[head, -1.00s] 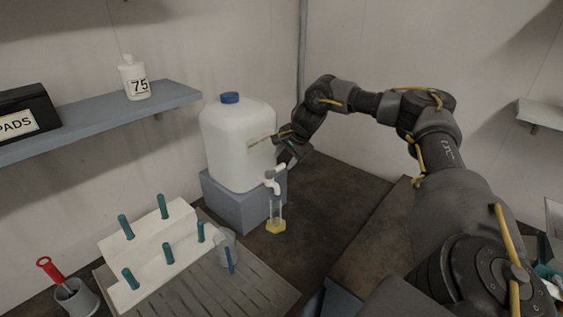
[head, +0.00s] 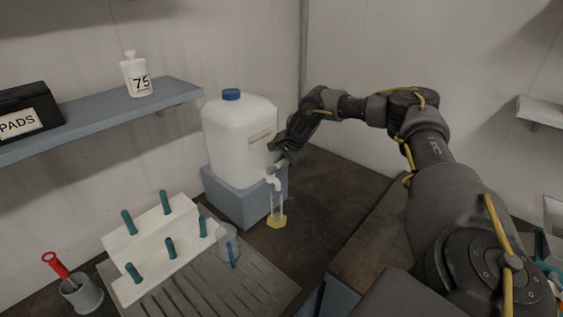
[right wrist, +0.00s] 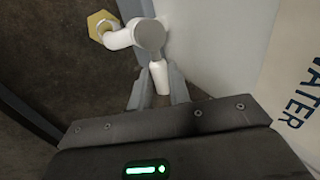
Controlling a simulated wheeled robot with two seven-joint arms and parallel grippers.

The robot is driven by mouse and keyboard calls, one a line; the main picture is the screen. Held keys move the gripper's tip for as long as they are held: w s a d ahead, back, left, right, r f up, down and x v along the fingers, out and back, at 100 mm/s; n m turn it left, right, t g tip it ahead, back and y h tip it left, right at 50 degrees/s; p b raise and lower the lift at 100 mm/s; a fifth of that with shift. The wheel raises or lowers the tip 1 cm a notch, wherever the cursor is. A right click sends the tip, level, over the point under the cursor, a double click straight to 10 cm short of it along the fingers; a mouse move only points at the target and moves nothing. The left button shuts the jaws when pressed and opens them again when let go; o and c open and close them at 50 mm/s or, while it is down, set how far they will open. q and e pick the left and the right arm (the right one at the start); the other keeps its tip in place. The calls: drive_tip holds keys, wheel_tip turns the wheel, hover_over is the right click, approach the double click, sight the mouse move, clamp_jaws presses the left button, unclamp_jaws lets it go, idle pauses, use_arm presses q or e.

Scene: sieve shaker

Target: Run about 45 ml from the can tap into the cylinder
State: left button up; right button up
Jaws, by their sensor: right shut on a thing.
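The water can (head: 237,135) is a large white container with a blue cap, standing on a grey block (head: 232,197). Its white tap (head: 275,181) sticks out low on the right side; in the right wrist view the tap body (right wrist: 148,38) and its lever (right wrist: 159,76) show. My right gripper (right wrist: 159,90) is shut on the tap lever; in the head view it (head: 281,160) is beside the can. The clear cylinder (head: 277,207) stands upright below the spout on a yellow base, which also shows in the right wrist view (right wrist: 102,26). Its liquid level is too small to tell. My left gripper is out of view.
A white rack (head: 150,250) with several teal pegs and a clear beaker (head: 229,250) stand on a ridged drainboard (head: 200,290) at the front. A grey cup (head: 82,296) holds a red-handled tool. A wall shelf (head: 100,118) carries a bottle marked 75.

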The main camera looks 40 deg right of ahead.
drive_tip(key=shift+s+a+r+m+p, duration=0.15)
drive_tip(key=shift+s+m+p, duration=0.15)
drive_tip(key=shift+m+p, duration=0.35)
clamp_jaws()
drive_tip(key=m+h+p, duration=0.1)
drive_tip(key=s+m+p, duration=0.1)
drive_tip(key=m, duration=0.1)
drive_tip(key=m+h+p, duration=0.1)
drive_tip(key=p, duration=0.1)
drive_tip(key=shift+s+a+m+g+h, duration=0.3)
drive_tip(key=shift+m, duration=0.05)
drive_tip(key=shift+f, duration=0.2)
idle(1.2)
